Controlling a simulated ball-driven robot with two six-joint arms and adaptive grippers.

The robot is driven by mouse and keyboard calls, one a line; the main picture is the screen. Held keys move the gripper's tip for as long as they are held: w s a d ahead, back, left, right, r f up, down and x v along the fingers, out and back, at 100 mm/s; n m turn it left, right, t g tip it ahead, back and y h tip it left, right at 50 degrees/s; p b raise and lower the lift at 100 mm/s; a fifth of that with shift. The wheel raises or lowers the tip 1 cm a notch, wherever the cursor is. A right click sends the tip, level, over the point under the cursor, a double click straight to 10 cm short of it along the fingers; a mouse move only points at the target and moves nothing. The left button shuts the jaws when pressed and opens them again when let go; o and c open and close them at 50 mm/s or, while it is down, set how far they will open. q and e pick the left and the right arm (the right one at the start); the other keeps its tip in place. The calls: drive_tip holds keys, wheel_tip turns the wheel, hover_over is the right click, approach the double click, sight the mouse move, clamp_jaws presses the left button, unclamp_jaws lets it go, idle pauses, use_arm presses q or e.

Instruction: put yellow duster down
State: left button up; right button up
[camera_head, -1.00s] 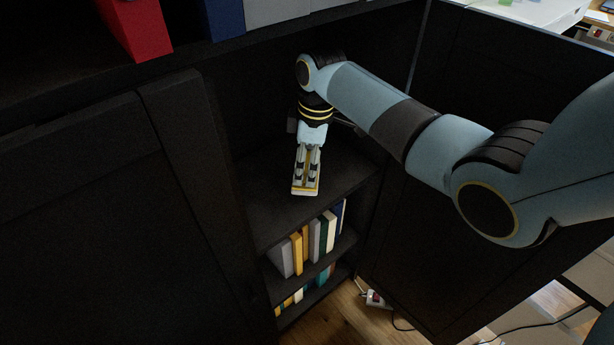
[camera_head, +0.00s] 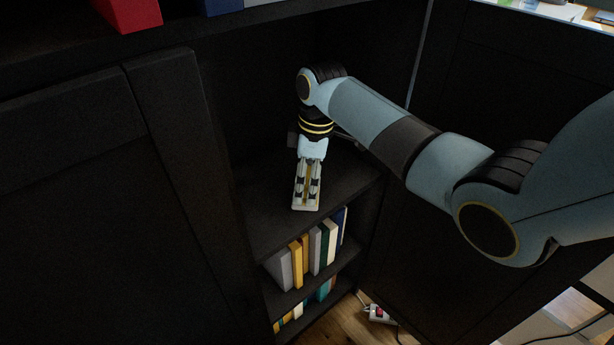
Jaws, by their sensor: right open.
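My right gripper (camera_head: 307,187) reaches into the open dark cabinet and points down over its upper shelf board (camera_head: 262,212). Its fingers are open. A narrow yellow strip, seemingly the yellow duster (camera_head: 309,186), shows between the fingers; most of it is hidden by them. I cannot tell whether it rests on the board or touches a finger. My left gripper is not in view.
Several upright books (camera_head: 298,255) stand on the shelf below, with more on the lowest shelf. Cabinet doors (camera_head: 90,190) flank the opening. A red binder (camera_head: 133,12) stands above. A power strip (camera_head: 378,313) lies on the floor at right.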

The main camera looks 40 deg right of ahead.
drive_tip(key=shift+r, duration=0.1)
drive_tip(key=r, duration=0.2)
drive_tip(key=r+p, duration=0.1)
drive_tip(key=r, duration=0.2)
drive_tip(key=r+p, duration=0.1)
drive_tip(key=r, duration=0.1)
drive_tip(key=shift+s+d+r, duration=0.3)
drive_tip(key=shift+d, duration=0.05)
